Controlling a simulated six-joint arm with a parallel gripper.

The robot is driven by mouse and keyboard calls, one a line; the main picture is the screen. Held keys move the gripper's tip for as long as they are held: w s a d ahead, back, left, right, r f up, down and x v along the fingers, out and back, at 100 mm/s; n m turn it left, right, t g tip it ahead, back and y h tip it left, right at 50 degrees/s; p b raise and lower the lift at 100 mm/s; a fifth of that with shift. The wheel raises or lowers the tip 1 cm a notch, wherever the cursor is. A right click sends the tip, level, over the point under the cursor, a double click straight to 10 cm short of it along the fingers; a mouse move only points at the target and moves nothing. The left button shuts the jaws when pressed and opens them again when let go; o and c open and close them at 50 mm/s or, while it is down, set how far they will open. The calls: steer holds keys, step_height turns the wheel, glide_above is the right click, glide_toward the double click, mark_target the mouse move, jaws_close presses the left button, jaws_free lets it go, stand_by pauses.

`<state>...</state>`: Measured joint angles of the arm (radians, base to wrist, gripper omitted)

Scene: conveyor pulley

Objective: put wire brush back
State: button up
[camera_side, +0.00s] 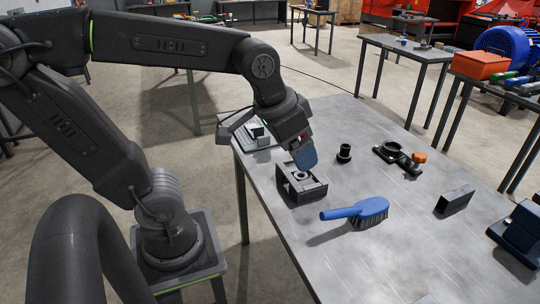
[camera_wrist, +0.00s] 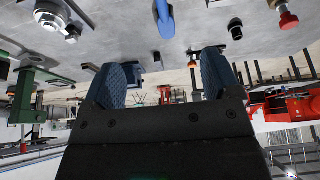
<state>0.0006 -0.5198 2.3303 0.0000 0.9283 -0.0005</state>
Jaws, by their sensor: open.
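The wire brush (camera_side: 365,211) lies on the metal table (camera_side: 400,270), with its blue handle pointing left and its dark bristles down. Part of its blue body also shows at the top edge of the wrist view (camera_wrist: 164,18); the rest is cut off. My gripper (camera_side: 304,158) is above the table, behind and to the left of the brush, over the dark bracket block. In the wrist view its two blue fingers are apart with nothing held between them (camera_wrist: 164,75). My gripper does not touch the brush.
A dark bracket block (camera_side: 301,187) stands under my gripper. Behind are a small black cylinder (camera_side: 344,153) and a black fixture with an orange knob (camera_side: 398,155). A dark rectangular block (camera_side: 455,199) and blue vise-like part (camera_side: 520,230) are right. The table's front is mostly clear.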

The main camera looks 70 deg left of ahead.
steer(key=shift+t, duration=0.5)
steer(key=s, duration=0.2)
steer(key=s+f, duration=0.1)
steer(key=s, duration=0.1)
steer(key=shift+s+f, duration=0.15)
steer(key=shift+s, duration=0.2)
stand_by(0.5)
